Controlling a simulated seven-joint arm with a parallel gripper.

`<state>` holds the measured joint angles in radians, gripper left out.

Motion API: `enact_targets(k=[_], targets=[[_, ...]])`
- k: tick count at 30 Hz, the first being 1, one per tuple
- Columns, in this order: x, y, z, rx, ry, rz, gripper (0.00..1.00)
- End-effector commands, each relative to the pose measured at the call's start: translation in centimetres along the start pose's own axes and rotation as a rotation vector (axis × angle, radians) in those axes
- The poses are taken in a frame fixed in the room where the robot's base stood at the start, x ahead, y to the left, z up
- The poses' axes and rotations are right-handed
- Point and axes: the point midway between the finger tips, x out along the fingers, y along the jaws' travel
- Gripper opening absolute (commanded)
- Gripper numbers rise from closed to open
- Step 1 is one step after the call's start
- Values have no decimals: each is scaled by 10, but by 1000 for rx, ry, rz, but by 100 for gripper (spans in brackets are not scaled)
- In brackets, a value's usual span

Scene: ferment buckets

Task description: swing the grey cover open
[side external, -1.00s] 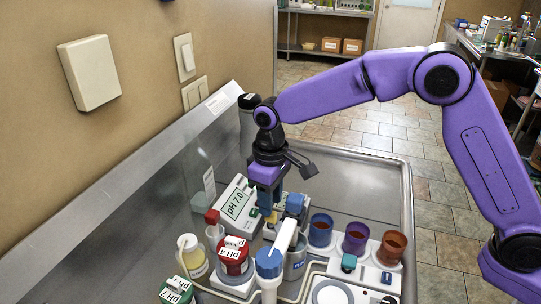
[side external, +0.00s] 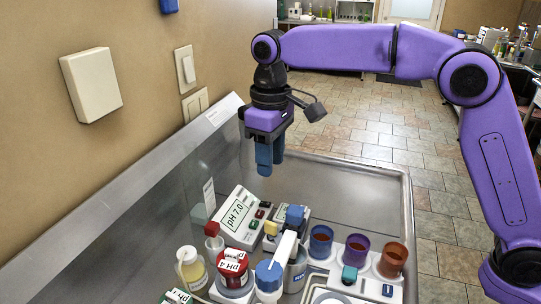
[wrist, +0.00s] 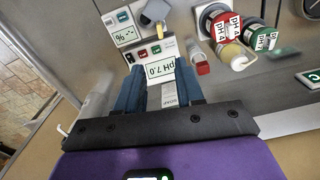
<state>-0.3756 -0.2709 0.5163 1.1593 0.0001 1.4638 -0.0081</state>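Nothing is held. The meter (wrist: 160,68) shows beyond the fingertips.
A white-handled blue-capped piece (side external: 268,276) stands in front. A red pH 4 jar (side external: 232,268) and a yellow bottle (side external: 192,268) are at left. Blue (side external: 320,243), purple (side external: 356,251) and orange (side external: 392,261) cups stand at right. The basin's back right is clear.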

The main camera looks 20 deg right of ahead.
Motion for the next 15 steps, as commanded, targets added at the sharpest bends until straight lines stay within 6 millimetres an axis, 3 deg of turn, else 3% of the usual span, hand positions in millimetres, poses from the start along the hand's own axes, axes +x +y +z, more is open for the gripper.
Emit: enact_targets(k=[3,5,10,15], targets=[[0,0,0,0,0,0,40],[0,0,0,6,0,-1,57],[4,9,0,166,-15,-38,57],[9,25,0,560,-67,-125,57]])
